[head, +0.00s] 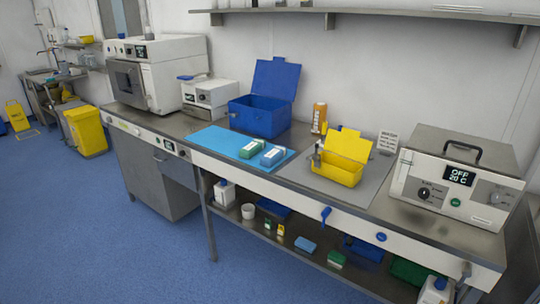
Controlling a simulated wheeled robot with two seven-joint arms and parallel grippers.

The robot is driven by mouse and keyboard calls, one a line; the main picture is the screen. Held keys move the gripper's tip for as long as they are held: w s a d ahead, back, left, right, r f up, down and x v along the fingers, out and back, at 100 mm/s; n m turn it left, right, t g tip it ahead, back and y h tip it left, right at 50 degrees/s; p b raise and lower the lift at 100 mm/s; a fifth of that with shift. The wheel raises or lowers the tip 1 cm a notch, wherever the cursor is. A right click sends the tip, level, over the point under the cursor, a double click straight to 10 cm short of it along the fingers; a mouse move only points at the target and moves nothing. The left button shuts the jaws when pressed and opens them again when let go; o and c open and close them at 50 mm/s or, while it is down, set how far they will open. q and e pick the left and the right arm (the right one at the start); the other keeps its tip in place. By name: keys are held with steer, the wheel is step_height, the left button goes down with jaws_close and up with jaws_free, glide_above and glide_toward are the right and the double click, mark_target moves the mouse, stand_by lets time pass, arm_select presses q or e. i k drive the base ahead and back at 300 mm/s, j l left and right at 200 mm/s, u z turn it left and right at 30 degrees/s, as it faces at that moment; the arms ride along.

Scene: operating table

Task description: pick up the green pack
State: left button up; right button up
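A green pack (251,149) with a white label on top lies on the light blue mat (213,139) on the metal counter. A blue pack (273,156) with a white label lies just to its right on the same mat. Neither of my grippers shows in the head view.
An open blue box (259,117) stands behind the mat, and an open yellow box (337,168) stands on a grey mat to the right. An orange bottle (319,117) stands behind them. A control unit (458,184) fills the right end. The mat's left part is clear.

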mark_target(250, 150)
steer(key=i+j+z, duration=0.1)
steer(key=i+j, duration=0.2)
steer(key=i+j+z, duration=0.1)
steer(key=i+j, duration=0.2)
steer(key=i+j+z, duration=0.1)
steer(key=i+j, duration=0.3)
steer(key=i+j+z, duration=0.1)
steer(key=i+j, duration=0.25)
steer(key=i+j+z, duration=0.1)
steer(key=i+j, duration=0.25)
steer(key=i+j+z, duration=0.1)
steer(key=i+j, duration=0.15)
steer(key=j, duration=0.25)
steer(key=i+j+z, duration=0.1)
steer(key=i+j, duration=0.2)
steer(key=j, duration=0.15)
steer(key=i+j+z, duration=0.1)
steer(key=i+j, duration=0.15)
steer(key=j, duration=0.2)
